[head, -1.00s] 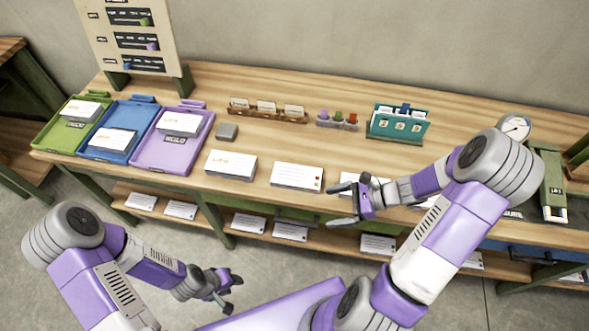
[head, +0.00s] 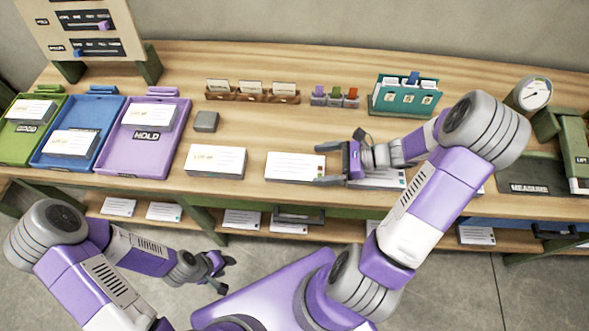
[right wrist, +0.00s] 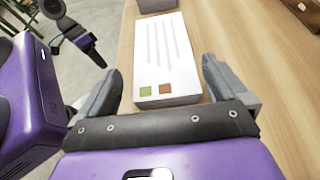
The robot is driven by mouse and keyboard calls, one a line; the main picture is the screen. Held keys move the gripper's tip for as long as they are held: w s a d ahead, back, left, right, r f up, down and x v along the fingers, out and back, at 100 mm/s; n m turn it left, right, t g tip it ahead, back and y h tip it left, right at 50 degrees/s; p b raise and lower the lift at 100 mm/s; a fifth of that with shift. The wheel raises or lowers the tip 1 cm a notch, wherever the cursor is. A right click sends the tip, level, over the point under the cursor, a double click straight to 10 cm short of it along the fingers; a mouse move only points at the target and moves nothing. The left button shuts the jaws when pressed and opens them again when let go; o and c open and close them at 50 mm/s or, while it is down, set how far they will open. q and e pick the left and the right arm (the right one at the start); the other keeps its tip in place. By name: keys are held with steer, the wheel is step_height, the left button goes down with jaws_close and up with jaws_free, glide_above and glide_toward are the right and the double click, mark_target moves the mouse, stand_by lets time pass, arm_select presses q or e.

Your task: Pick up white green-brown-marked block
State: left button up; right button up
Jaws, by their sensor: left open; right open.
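The white block with a green and a brown mark (head: 290,167) lies flat on the wooden table, left of my right gripper (head: 323,165) in the head view. In the right wrist view the block (right wrist: 165,50) has grey lines and a green and a brown square at its near end. That end lies between the spread fingers of my right gripper (right wrist: 160,72), with a gap on each side. The right gripper is open and not closed on it. My left gripper (head: 226,273) is open and empty, low in front of the table.
Another white block (head: 216,160) lies to the left, and one (head: 377,180) is partly hidden under my right arm. Green, blue and purple (head: 119,160) trays stand at left. A grey block (head: 206,121), a card rack (head: 252,97) and a teal holder (head: 380,104) stand behind.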

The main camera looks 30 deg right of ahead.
mark_target(299, 167)
steer(key=b+x, duration=0.2)
steer(key=x, duration=0.3)
steer(key=shift+w+a+f, duration=0.25)
steer(key=shift+f, duration=0.05)
steer(key=shift+w+a, duration=0.2)
steer(key=shift+a, duration=0.1)
steer(key=shift+c, duration=0.3)
steer(key=c, duration=0.8)
